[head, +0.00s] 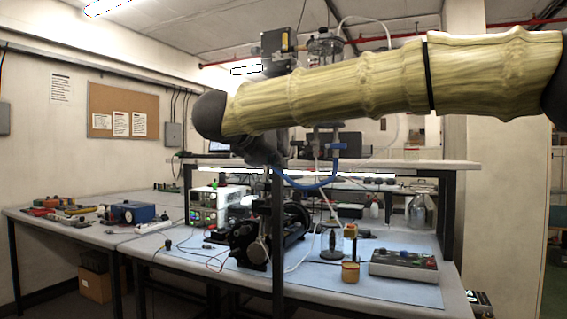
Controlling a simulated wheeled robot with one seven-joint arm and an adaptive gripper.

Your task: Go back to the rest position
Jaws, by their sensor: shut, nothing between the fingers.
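My arm in a yellowish ribbed sleeve (370,82) crosses the upper part of the head view from the right edge to a dark rounded joint at the left. From that joint a dark end, my gripper (272,156), angles away, partly hidden under the sleeve. It appears shut and empty, though its separate fingers are hard to make out. It shows in front of the workbench and its apparatus, and I see no clear contact with anything.
A bench with a blue mat (385,287) carries a dark motor-like machine (270,230), a control box (403,264), and a glass jar (421,208). A blue hose (312,187) hangs near the gripper. A dark upright post (278,250) stands in front. A left bench (60,222) holds tools.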

